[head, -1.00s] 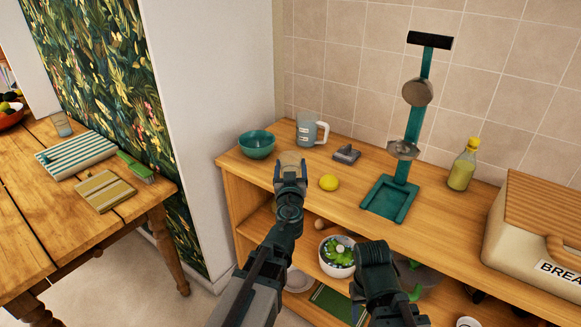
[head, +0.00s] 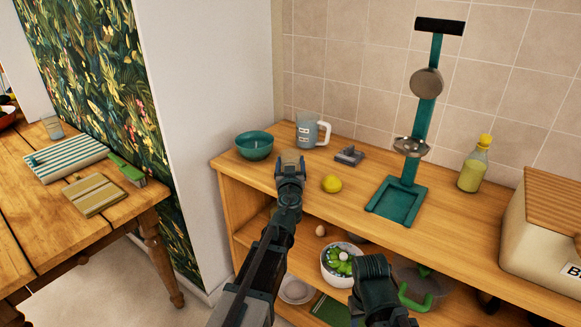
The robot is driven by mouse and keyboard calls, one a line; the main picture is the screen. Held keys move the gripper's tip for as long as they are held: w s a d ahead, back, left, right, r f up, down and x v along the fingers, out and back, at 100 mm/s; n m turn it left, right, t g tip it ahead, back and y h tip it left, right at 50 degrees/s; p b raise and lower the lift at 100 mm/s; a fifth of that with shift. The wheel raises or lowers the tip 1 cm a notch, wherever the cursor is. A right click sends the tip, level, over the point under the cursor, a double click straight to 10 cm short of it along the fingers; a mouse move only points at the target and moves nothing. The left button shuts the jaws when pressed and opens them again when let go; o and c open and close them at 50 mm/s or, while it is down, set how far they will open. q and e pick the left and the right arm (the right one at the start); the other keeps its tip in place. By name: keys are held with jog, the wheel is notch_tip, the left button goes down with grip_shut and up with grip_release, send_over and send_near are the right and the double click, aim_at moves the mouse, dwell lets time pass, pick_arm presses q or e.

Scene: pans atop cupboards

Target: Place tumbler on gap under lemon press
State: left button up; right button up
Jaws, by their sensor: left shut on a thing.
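The lemon press (head: 423,115) is a tall teal stand at the back of the cupboard top, with a round metal plate, a metal cup below it, and a teal tray base (head: 378,211). The gap between cup and base is empty. My left gripper (head: 290,170) is shut on a small clear tumbler (head: 290,157), seen just past its fingers, left of the press and the lemon. The fingers hide the tumbler's lower part. My right arm shows at the bottom, right of centre; I cannot make out its fingers.
A lemon (head: 331,184), a teal bowl (head: 254,145), a measuring jug (head: 307,130) and a small grey object (head: 349,156) stand left of the press. A bottle (head: 474,165) and bread bin (head: 545,235) stand right. Another glass (head: 53,127) is on the left table.

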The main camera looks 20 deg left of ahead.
pick_arm(q)
jog(key=shift+f, duration=0.15)
jog(key=o, duration=1.4)
